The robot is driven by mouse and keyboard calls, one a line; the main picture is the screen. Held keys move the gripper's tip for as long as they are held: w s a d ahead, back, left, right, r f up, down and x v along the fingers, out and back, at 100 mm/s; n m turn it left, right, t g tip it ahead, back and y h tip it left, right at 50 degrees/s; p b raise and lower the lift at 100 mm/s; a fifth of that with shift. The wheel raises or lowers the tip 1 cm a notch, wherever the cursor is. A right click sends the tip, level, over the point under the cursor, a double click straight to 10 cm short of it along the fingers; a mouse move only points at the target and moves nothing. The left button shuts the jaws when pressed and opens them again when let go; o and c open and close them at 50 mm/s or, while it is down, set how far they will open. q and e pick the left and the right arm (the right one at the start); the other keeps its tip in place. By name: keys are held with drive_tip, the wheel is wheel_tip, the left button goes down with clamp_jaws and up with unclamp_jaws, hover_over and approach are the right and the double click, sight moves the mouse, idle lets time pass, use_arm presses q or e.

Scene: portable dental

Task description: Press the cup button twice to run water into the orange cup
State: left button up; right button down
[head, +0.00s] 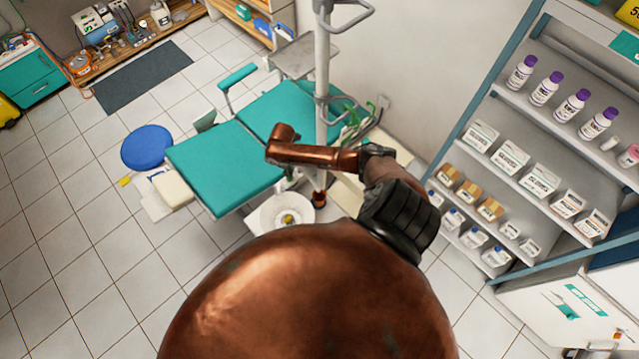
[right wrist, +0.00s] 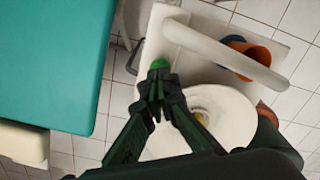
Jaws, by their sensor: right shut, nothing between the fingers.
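In the right wrist view a green button (right wrist: 159,64) sits on the white cuspidor unit (right wrist: 153,42). My right gripper (right wrist: 157,82) is shut and empty. Its fingertips overlap the lower edge of the button in the picture; I cannot tell whether they touch it. The orange cup (right wrist: 252,54) stands to the right, partly hidden by the curved white spout (right wrist: 215,45), with a blue part at its left. In the head view my right arm hides most of the gripper. My left gripper is not in view.
A white bowl (right wrist: 232,108) lies beside and below the fingers. The teal dental chair (head: 225,165) is at the left of the unit, with a blue stool (head: 147,147) beyond. A white pole (head: 322,80) rises behind my arm. Stocked shelves (head: 530,110) stand at the right.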

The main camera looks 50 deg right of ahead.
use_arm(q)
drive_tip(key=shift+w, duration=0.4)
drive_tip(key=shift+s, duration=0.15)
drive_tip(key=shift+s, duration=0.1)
use_arm(e)
drive_tip(key=shift+f, duration=0.1)
drive_tip(key=shift+f, duration=0.15)
drive_tip(key=shift+f+b, duration=1.1)
drive_tip(key=shift+f, duration=0.15)
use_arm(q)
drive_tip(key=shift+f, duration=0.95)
use_arm(e)
drive_tip(key=shift+r, duration=0.1)
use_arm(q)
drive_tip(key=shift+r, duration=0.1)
use_arm(e)
drive_tip(key=shift+r, duration=0.15)
drive_tip(key=shift+r+p, duration=1.25)
drive_tip(key=shift+p, duration=0.2)
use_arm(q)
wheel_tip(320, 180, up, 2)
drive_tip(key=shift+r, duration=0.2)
